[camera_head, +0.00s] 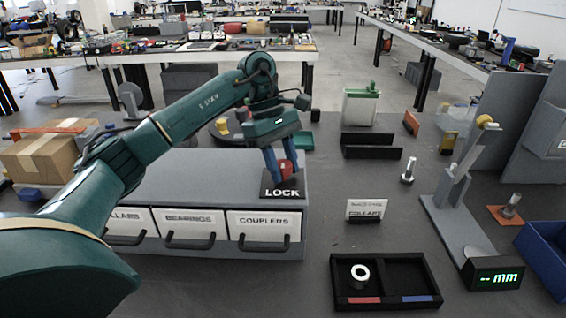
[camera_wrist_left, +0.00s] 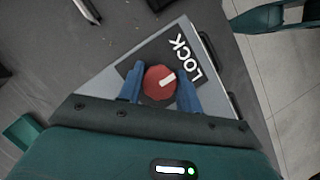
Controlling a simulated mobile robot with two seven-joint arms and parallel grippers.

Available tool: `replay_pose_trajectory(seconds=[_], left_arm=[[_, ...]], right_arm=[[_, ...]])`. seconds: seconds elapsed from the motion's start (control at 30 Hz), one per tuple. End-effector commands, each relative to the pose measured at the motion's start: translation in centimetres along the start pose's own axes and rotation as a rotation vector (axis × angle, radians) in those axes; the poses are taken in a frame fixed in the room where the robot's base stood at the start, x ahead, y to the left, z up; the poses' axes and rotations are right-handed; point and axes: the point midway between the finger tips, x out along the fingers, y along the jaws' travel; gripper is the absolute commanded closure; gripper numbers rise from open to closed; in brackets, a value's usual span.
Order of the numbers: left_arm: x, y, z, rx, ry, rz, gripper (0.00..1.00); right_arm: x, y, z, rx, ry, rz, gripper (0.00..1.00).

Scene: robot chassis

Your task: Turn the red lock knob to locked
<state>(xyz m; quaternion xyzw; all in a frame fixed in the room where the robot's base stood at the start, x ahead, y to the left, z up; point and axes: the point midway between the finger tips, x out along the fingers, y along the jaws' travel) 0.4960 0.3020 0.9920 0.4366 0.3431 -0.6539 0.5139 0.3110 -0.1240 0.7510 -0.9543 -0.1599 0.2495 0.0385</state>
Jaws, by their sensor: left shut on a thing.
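The red lock knob (camera_wrist_left: 155,88) sits on the dark plate marked LOCK (camera_wrist_left: 133,66), on top of the grey drawer cabinet. Its white pointer mark (camera_wrist_left: 167,79) points right and slightly up in the left wrist view, roughly towards the lettering side. My left gripper (camera_head: 281,168) points down at the plate, with its blue fingers on either side of the knob, shut on it. The knob (camera_head: 286,165) is partly hidden by the fingers in the head view. The LOCK lettering (camera_head: 282,193) faces forward. My right gripper is not clearly visible in the head view.
The cabinet (camera_head: 230,175) has drawers labelled BEARINGS and COUPLERS, all shut. A black tray (camera_head: 385,258) with a white ring stands to the right. A grey stand (camera_head: 450,195) and a blue bin (camera_head: 545,245) are farther right. A cardboard box (camera_head: 45,155) is at left.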

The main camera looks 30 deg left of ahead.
Motion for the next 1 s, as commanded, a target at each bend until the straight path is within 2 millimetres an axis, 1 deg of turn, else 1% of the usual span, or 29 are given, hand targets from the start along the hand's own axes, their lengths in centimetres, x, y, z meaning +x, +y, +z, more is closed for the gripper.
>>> replay_pose_trajectory(seconds=[0.47, 0.5, 0.7, 0.93, 1.0], left_arm=[[-0.05, 0.02, 0.01, 0.013, 0.001, -0.004, 0.88], [-0.05, 0.02, 0.01, 0.013, 0.001, -0.004, 0.63], [-0.03, 0.01, 0.01, 0.012, 0.001, -0.004, 0.47], [-0.04, 0.01, 0.00, 0.011, 0.001, -0.004, 0.46], [-0.31, 0.03, 0.00, 0.011, 0.001, -0.004, 0.46]], right_arm=[[-0.06, -0.02, 0.02, -0.002, -0.001, -0.001, 0.64], [-0.06, -0.02, 0.02, -0.002, -0.001, -0.001, 0.64], [-0.08, -0.02, -0.04, -0.002, 0.000, -0.002, 0.64], [-0.09, -0.02, -0.07, -0.002, 0.001, -0.002, 0.64], [-0.09, -0.01, -0.07, -0.002, 0.001, -0.001, 0.64]])
